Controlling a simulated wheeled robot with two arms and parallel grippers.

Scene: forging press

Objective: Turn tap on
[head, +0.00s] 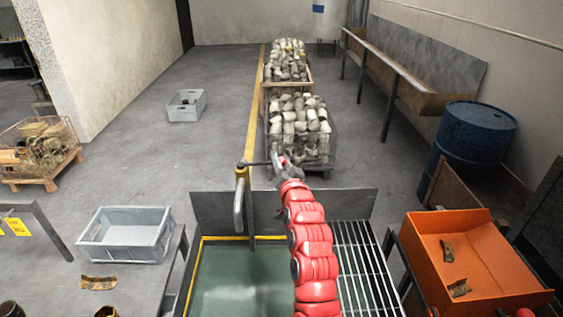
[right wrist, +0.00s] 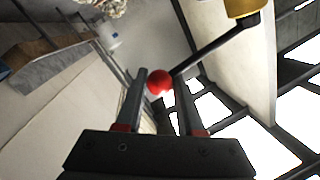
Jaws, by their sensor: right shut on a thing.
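The tap (head: 239,201) stands at the back edge of the water tank (head: 284,204), with a grey spout and a yellow collar. Its dark lever (head: 257,163) points right, towards my right gripper (head: 279,162). In the right wrist view the lever (right wrist: 217,48) runs from the yellow part of the tap (right wrist: 243,7) to a red ball knob (right wrist: 160,82). The knob sits between the two fingertips of my right gripper (right wrist: 160,76), which is shut on it. My red right arm reaches over the tank and hides part of it. I see no water stream at the spout. My left gripper is out of view.
A metal grate (head: 360,262) covers the tank's right side. An orange tray (head: 480,262) with metal pieces is at right, near a blue drum (head: 476,135). A grey crate (head: 126,236) stands at left. Bins of parts (head: 300,130) stand behind the tank.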

